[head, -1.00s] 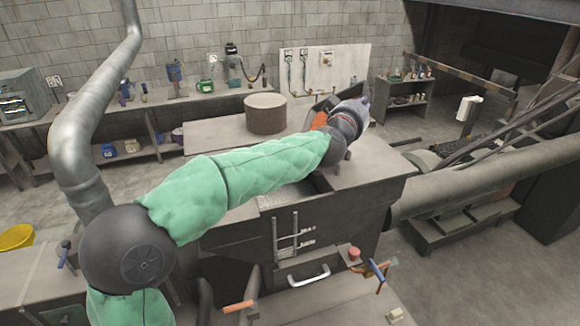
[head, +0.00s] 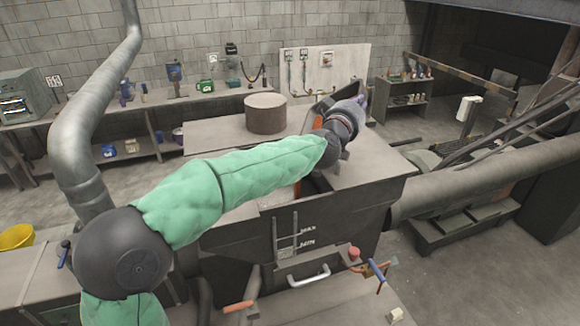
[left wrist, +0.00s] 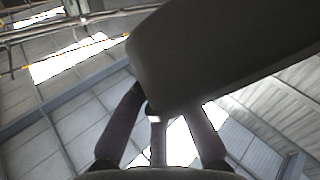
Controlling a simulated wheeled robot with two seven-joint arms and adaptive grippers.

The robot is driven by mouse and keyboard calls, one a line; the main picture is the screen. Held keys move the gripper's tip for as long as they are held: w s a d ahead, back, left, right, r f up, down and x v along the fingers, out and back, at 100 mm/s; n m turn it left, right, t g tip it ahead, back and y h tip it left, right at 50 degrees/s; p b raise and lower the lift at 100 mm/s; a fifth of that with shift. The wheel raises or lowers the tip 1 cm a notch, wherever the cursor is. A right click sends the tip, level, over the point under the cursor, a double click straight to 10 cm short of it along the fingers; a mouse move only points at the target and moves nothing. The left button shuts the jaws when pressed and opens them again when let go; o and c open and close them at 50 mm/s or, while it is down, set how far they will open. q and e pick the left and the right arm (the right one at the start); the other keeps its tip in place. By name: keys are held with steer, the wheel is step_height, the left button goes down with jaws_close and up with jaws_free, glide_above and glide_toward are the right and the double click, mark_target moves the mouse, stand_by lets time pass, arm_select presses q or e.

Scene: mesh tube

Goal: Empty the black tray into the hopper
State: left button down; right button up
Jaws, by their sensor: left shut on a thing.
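The hopper (head: 340,225) is a dark grey bin with MAX and MIN marks, in the middle of the head view. My left arm reaches across its top and hides much of its opening. My left gripper (head: 350,113) is over the hopper's far side, with its fingers mostly hidden behind the wrist. In the left wrist view my left gripper (left wrist: 158,118) is shut on the edge of the black tray (left wrist: 225,60), which is steeply tilted against the ceiling. A dark part of the tray (head: 323,104) shows beside the wrist in the head view. Its inside is hidden.
A brown round drum (head: 265,114) stands on the table behind the hopper. A thick grey pipe (head: 480,190) runs to the right. A red button (head: 354,253) and a blue-handled clamp (head: 377,269) are at the front right. Orange pieces show beside my wrist and under my forearm.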

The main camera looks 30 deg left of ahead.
arm_select(q)
steer(key=shift+s+a+r+n+t, duration=0.3)
steer(key=shift+s+a+n+t, duration=0.1)
steer(key=shift+s+a+n, duration=0.4)
stand_by(1.1)
steer(key=shift+a+r+b, duration=0.1)
steer(key=shift+a+b, duration=0.2)
steer(key=shift+a, duration=0.05)
steer(key=shift+s+a+r+n+b, duration=0.2)
steer(key=shift+n+b, duration=0.1)
steer(key=shift+s+a+r+t, duration=0.1)
steer(key=shift+a+t, duration=0.05)
steer(key=shift+t, duration=0.15)
steer(key=shift+s+a+r+n+b, duration=0.2)
steer(key=shift+a+n+b, duration=0.1)
steer(key=shift+b, duration=0.45)
